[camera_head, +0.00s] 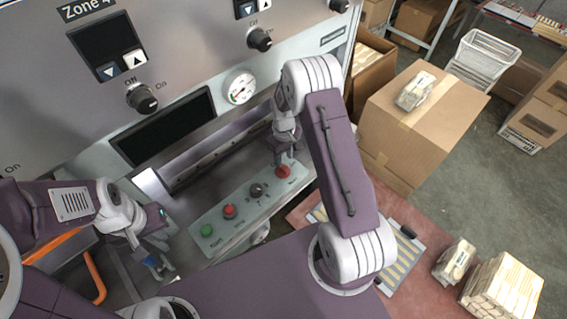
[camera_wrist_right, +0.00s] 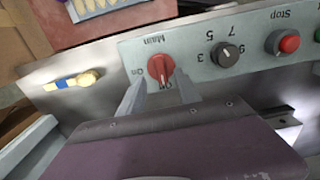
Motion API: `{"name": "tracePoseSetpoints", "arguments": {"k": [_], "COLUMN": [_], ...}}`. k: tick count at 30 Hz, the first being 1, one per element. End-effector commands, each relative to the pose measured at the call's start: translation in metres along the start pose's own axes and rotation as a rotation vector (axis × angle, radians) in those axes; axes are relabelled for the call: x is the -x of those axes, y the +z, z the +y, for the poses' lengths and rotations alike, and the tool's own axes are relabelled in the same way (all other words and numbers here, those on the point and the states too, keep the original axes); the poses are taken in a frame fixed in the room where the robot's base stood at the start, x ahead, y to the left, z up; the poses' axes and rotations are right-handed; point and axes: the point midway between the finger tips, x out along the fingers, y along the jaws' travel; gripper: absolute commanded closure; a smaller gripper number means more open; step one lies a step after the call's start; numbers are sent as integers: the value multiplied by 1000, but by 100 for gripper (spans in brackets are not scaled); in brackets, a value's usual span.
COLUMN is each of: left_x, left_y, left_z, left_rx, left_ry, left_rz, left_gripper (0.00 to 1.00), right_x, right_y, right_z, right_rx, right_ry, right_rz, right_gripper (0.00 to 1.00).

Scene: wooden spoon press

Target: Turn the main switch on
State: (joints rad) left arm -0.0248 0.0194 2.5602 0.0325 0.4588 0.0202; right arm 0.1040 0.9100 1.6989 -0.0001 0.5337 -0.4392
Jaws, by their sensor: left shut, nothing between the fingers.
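The main switch is a red rotary knob (camera_wrist_right: 161,68) on the grey control panel (camera_wrist_right: 196,52), with "Main" and "On" printed beside it; the label at its lower edge is partly hidden. It also shows in the head view (camera_head: 283,172) at the panel's far right end. My right gripper (camera_wrist_right: 159,76) is open, its fingertips on either side of the red knob's lower part. I cannot tell whether they touch it. In the head view the right gripper (camera_head: 285,152) is just above the knob. My left gripper (camera_head: 156,264) is shut and empty, left of the panel.
The panel also carries a black numbered dial (camera_wrist_right: 227,53), a red Stop button (camera_wrist_right: 288,43) and a green button (camera_head: 207,230). A large machine face (camera_head: 200,60) stands behind. Cardboard boxes (camera_head: 415,120) and a white basket (camera_head: 484,58) are at the right.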

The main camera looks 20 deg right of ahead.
Motion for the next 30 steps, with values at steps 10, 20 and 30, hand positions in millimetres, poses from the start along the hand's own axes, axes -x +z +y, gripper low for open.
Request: {"name": "tracePoseSetpoints", "arguments": {"k": [10,20,30], "left_x": [21,21,20], "left_y": [-2,-2,-2], "left_z": [0,0,0], "left_rx": [0,0,0], "left_ry": [0,0,0], "left_rz": [1,1,1], "left_gripper": [100,100,100], "right_x": [-55,-60,-60], "right_y": [0,0,0], "right_z": [0,0,0], "right_rx": [0,0,-5], "right_ry": [0,1,0], "right_rz": [0,1,1], "right_gripper": [60,68,100]}}
